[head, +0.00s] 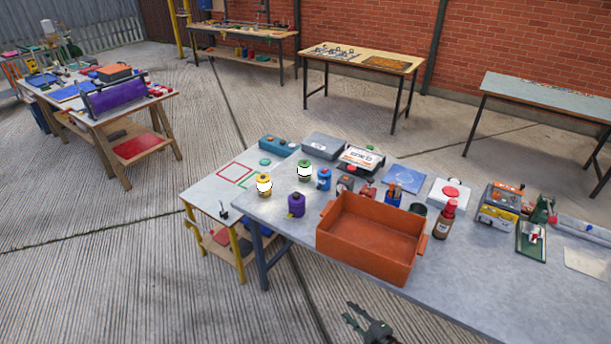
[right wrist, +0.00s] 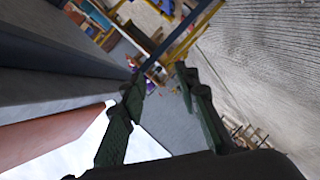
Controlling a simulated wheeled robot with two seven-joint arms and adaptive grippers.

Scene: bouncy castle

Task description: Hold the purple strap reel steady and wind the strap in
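A small purple reel-like object (head: 296,205) stands on the grey workbench (head: 275,213), near its left end and left of the orange crate. I take it for the strap reel; its strap and crank are too small to make out. Small purple patches show beyond the fingertips in the right wrist view, but I cannot tell if they are the reel. My right gripper (head: 362,318) is at the bottom of the head view, in front of the bench and well away from the reel. Its fingers (right wrist: 160,76) are apart and nothing is between them. My left gripper is not in view.
The orange crate (head: 339,254) stands at the bench's front edge, between the reel and the bottles on the right. Yellow (head: 264,186) and green (head: 304,171) containers and a blue one (head: 323,179) stand close behind the reel. Bare concrete floor lies in front.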

